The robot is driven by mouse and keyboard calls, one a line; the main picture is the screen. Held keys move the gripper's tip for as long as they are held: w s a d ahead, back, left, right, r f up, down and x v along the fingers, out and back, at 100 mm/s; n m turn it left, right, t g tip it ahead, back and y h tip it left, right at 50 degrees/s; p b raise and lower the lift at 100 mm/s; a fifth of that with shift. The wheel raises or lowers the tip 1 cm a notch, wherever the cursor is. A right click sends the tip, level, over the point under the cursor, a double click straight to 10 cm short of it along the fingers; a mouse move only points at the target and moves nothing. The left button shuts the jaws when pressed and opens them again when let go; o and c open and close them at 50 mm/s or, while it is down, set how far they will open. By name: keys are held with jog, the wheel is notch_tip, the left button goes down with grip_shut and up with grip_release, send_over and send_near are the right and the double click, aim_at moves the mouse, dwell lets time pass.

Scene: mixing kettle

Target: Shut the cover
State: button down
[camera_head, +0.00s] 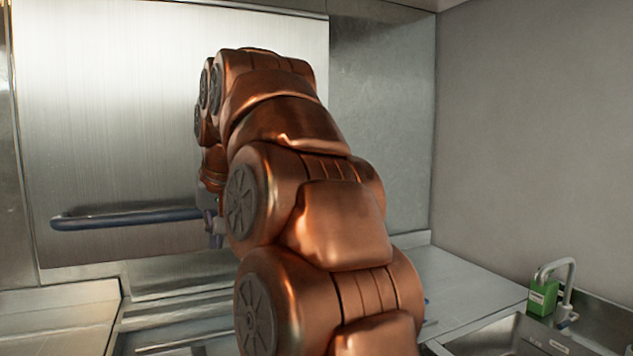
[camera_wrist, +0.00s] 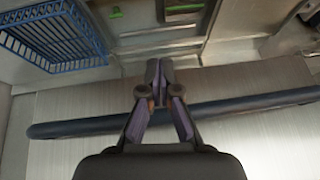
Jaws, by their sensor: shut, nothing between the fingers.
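The cover (camera_head: 130,120) is a large brushed metal panel that stands raised, facing me. A dark blue bar handle (camera_head: 125,218) runs across its lower part. My gripper (camera_head: 216,232) is at the right part of this handle, largely hidden behind my copper-coloured arm. In the wrist view my gripper (camera_wrist: 155,72) is shut and empty. Its fingers lie across the handle (camera_wrist: 255,104), with the tips past it. I cannot tell whether they touch it. The cover's surface (camera_wrist: 60,155) fills the lower part of that view.
A blue wire basket (camera_wrist: 52,35) shows at the upper left of the wrist view. In the head view, a metal counter (camera_head: 465,290) lies at the right, with a sink (camera_head: 515,340), a tap (camera_head: 568,285) and a green bottle (camera_head: 542,298). A grey wall (camera_head: 535,130) bounds the right side.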

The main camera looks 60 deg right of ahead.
jog(key=s+d+r+m+t+h+p, duration=0.15)
jog(key=s+d+r+m+h, duration=0.45)
jog(key=s+d+r, duration=0.9)
jog(key=w+d+f+y+p, duration=0.1)
jog(key=w+d+f+p, duration=0.1)
jog(key=w+d+f, duration=0.4)
jog(key=shift+w+d+f+m, duration=0.15)
jog(key=shift+w+f+m, duration=0.35)
jog(key=shift+f, duration=0.95)
jog(key=shift+w+f+g, duration=0.15)
jog(key=shift+g, duration=0.1)
